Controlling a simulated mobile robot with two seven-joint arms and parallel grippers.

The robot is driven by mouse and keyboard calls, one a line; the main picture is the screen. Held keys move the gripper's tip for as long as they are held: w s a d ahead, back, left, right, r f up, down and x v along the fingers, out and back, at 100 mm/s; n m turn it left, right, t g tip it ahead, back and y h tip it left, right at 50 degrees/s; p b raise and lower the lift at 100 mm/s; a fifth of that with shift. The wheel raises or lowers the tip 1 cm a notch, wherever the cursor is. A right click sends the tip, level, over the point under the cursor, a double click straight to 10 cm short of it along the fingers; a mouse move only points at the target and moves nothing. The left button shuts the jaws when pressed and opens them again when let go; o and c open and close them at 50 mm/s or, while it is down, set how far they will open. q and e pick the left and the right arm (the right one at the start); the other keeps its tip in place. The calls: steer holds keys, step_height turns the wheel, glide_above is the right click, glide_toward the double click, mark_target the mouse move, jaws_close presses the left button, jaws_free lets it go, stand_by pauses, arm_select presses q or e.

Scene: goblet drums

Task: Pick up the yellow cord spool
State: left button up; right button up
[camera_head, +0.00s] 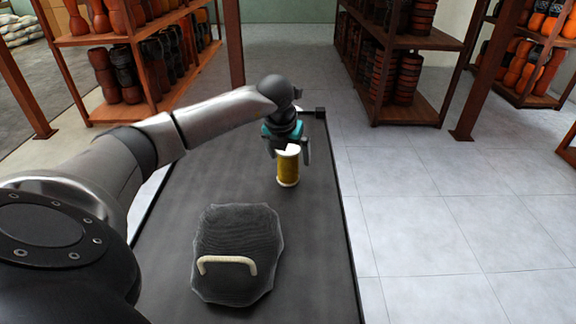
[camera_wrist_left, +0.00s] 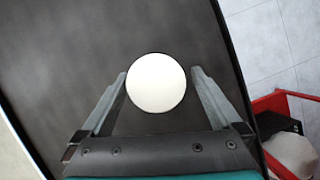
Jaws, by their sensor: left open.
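The yellow cord spool (camera_head: 288,170) stands upright on the dark table, with white ends and yellow cord wound between them. My left gripper (camera_head: 290,150) is at the spool's upper part, pointing down from behind it. In the left wrist view the spool's round white top (camera_wrist_left: 156,83) lies between the two fingertips of my left gripper (camera_wrist_left: 158,78). The fingers are open, one on each side, with a small gap showing on both sides. The cord is hidden under the white top in that view. My right gripper is not in view.
A dark mesh-like bag (camera_head: 238,245) with a pale handle (camera_head: 227,262) lies nearer on the table (camera_head: 310,275). Wooden shelves (camera_head: 405,40) with drums stand beyond it. The wrist view shows a red-framed container (camera_wrist_left: 285,135) beside the table.

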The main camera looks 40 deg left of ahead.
mark_target(290, 163)
arm_select(q)
steer(key=b+x, duration=0.1)
steer(key=x, duration=0.3)
steer(key=shift+a+f, duration=0.15)
steer(key=shift+f, duration=0.25)
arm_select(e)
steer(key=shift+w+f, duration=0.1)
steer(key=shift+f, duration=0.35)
arm_select(q)
steer(key=c, duration=1.4)
steer(key=shift+r, duration=0.1)
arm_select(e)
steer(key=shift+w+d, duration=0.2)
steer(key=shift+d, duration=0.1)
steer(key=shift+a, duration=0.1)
